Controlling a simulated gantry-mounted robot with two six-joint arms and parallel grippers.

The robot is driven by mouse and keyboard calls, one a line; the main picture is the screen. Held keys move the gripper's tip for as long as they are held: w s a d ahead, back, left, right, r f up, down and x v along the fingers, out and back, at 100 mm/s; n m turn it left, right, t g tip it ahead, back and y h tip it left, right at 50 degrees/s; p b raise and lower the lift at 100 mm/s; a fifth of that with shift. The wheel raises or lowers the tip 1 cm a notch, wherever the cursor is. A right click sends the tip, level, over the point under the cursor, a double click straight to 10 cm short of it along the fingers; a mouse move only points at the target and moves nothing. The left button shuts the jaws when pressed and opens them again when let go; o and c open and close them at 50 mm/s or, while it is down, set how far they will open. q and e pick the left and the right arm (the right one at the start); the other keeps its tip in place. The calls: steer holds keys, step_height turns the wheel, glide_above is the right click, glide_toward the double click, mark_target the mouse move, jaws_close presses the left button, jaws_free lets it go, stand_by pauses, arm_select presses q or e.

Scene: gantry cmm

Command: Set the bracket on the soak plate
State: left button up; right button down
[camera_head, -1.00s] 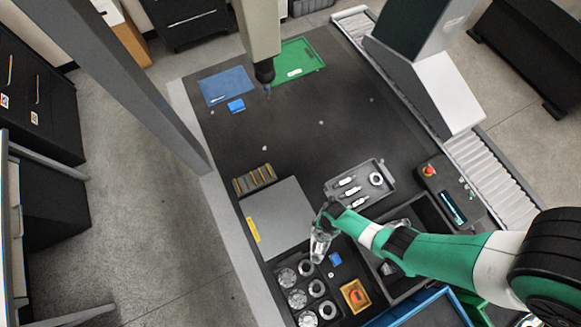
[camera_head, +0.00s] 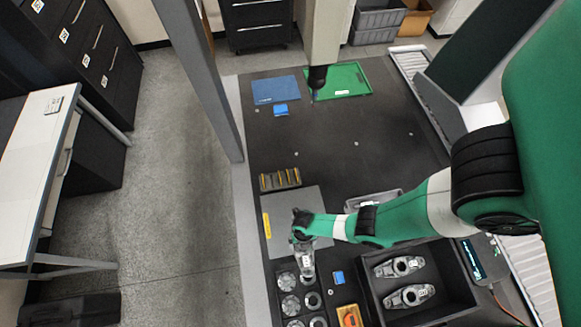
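The grey plate with a yellow label, which looks like the soak plate (camera_head: 287,203), lies left of centre and is bare where it shows. Two grey metal brackets (camera_head: 398,267), each with a round hole, lie in a black bin at the lower right. My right arm comes in from the right across the plate's lower right part. My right gripper (camera_head: 307,270) points down near the plate's front edge, above the back of the ring tray. Its silver fingers are small and blurred, so I cannot tell whether they hold anything. My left gripper is not in view.
A black tray of rings and round parts (camera_head: 290,281) sits in front of the plate. Yellow-grey blocks (camera_head: 280,179) stand behind it. The probe column (camera_head: 318,75) hangs near the blue mat (camera_head: 276,89) and green tray (camera_head: 350,78). The table's middle is clear.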

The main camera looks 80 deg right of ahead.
steer(key=w+d+f+b, duration=0.5)
steer(key=d+b, duration=0.1)
steer(key=d, duration=0.1)
steer(key=b, duration=0.5)
glide_above(290, 222)
steer(key=f, duration=0.2)
steer(key=a+f, duration=0.1)
steer(key=shift+s+f, duration=0.25)
steer(key=shift+f, duration=0.15)
steer(key=shift+w+d+f+b, duration=0.2)
steer(key=shift+d+b, duration=0.1)
steer(key=shift+b, duration=0.15)
steer(key=shift+w+d+r, duration=0.1)
steer(key=shift+d, duration=0.05)
steer(key=f+b, duration=0.2)
steer(key=b, duration=0.1)
steer(key=f+b, duration=0.1)
steer(key=f, duration=0.1)
steer(key=shift+w+d+f, duration=0.1)
steer(key=shift+w+d, duration=0.1)
steer(key=shift+d, duration=0.1)
steer(key=shift+r, duration=0.2)
steer(key=shift+f, duration=0.15)
steer(key=shift+c, duration=0.3)
jaws_free()
steer(key=shift+o, duration=0.3)
